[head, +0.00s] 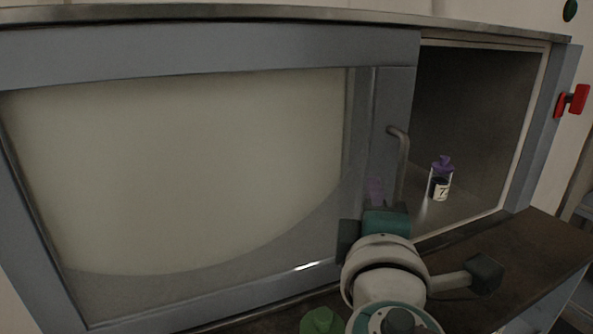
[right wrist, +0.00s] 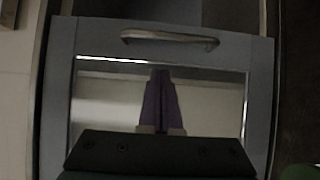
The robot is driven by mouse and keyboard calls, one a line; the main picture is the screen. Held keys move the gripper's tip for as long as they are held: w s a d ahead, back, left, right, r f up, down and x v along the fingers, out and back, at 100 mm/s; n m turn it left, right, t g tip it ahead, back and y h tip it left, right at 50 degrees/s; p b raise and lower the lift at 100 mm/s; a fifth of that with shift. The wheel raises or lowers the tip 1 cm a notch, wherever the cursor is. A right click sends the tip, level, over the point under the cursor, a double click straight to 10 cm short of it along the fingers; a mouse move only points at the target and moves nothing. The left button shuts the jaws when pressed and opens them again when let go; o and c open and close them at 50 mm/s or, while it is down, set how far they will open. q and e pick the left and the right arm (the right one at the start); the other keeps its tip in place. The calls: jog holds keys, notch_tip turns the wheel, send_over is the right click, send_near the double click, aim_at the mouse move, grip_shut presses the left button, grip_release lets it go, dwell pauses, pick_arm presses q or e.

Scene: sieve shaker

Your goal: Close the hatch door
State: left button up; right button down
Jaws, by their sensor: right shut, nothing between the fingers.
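The hatch door (head: 395,95) is a blue-grey frame around a large pale window pane. It covers the left and middle of the cabinet front, and the opening at its right is uncovered, so the hatch stands partly open. A curved metal handle (head: 403,160) is on the door's right edge; the handle also shows in the right wrist view (right wrist: 170,37). My right gripper (head: 376,190) is in front of the door, just left of the handle's lower part. Its purple fingers (right wrist: 160,105) are shut and empty, apart from the handle. My left gripper is out of view.
A small purple-capped bottle (head: 440,182) with a label stands inside the open compartment.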

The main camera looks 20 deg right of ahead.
aim_at(395, 186)
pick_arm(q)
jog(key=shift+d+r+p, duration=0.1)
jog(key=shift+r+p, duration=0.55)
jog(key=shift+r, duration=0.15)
pick_arm(e)
jog(key=d, duration=0.2)
jog(key=w+d, duration=0.1)
jog(key=d, duration=0.1)
jog(key=shift+s, duration=0.1)
